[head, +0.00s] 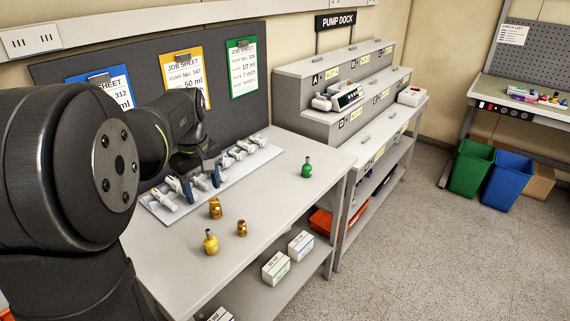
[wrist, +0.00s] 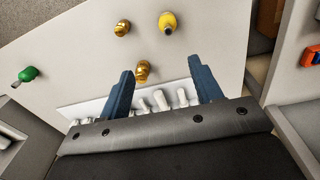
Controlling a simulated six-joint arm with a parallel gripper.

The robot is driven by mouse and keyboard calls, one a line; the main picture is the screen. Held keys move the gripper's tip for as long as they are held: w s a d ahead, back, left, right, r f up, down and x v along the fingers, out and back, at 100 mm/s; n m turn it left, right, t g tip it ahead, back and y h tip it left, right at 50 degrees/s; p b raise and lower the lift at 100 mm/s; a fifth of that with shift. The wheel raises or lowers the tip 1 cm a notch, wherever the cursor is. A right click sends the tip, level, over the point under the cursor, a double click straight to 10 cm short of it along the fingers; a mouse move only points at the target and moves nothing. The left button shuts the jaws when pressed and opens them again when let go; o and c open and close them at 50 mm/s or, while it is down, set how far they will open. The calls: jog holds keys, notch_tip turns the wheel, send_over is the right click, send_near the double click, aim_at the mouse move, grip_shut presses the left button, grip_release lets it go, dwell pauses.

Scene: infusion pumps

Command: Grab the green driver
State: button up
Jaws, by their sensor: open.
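The green driver (head: 307,168), a squat green body with a dark narrow top, stands on the grey bench near its right edge. In the wrist view the green driver (wrist: 27,74) is at the far left, well outside the fingers. My gripper (head: 202,184) is over the pale tray, to the left of the driver in the head view and apart from it. In the wrist view my gripper (wrist: 160,68) has its blue fingers spread wide with nothing held between them.
A yellow driver (head: 211,242) and two brass pieces (head: 215,208) (head: 241,228) stand on the bench's near part. A pale tray (head: 270,152) holds several white fittings by the back panel. The bench around the green driver is clear. The pump dock (head: 310,118) stands beyond it.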

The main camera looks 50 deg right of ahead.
jog(key=w+d+f+m+h, duration=0.15)
jog(key=d+m, duration=0.35)
jog(key=d, duration=0.5)
jog(key=w+d+f+m+h, duration=0.15)
jog(key=d+m, duration=0.25)
jog(key=d, duration=0.6)
jog(key=m+h, duration=0.3)
jog(key=m, duration=0.5)
send_near(306, 166)
jog(key=x, duration=0.6)
jog(key=shift+x, duration=2.95)
jog(key=shift+w, duration=0.1)
jog(key=c, duration=1.1)
